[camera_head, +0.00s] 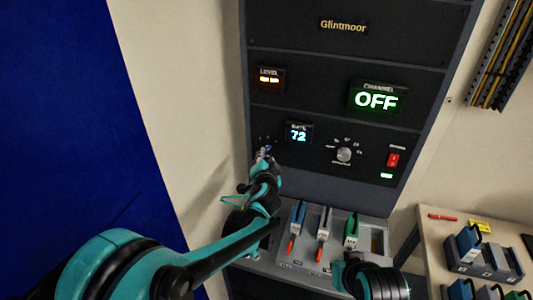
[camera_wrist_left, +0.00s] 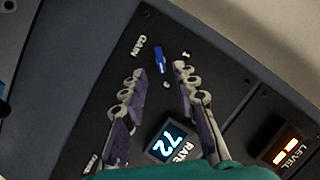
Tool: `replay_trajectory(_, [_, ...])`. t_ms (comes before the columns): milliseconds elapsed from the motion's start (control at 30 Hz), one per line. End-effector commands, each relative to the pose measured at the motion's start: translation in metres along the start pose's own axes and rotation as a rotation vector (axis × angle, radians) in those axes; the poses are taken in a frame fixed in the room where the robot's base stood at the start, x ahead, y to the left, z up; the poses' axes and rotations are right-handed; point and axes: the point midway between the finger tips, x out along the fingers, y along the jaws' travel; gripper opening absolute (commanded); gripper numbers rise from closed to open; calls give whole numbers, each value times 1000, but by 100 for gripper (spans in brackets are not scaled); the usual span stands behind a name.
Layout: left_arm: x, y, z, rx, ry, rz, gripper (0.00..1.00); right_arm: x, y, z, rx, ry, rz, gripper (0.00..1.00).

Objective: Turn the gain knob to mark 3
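The gain knob (camera_wrist_left: 160,60) is a small blue bar-shaped handle on the dark panel, beside the GAIN label (camera_wrist_left: 140,46). A mark "1" shows to its right in the left wrist view; I cannot make out a mark 3. My left gripper (camera_wrist_left: 160,72) is open, its two fingers apart on either side of the knob's near end, with no clear contact visible. In the head view, my left gripper (camera_head: 265,153) is close to the panel, left of the RATE display, and largely covers the knob area. My right gripper's fingers do not show.
The RATE display (camera_head: 298,133) reads 72, and the CHANNEL display (camera_head: 376,98) reads OFF. A silver knob (camera_head: 344,154) and a red switch (camera_head: 393,160) are to the right. A side table (camera_head: 431,236) stands at right.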

Motion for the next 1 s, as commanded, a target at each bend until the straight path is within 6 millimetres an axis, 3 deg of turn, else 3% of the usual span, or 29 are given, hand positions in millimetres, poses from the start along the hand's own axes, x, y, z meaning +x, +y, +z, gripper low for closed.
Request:
replay_trajectory(100, [-27,0,0,0,0,1,29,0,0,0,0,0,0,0])
replay_trajectory(333, [-57,0,0,0,-1,0,29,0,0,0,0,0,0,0])
replay_trajectory(867, [-62,0,0,-1,-1,0,29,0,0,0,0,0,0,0])
replay_trajectory(1000, [-68,-8,12,-27,-29,1,29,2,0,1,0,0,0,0])
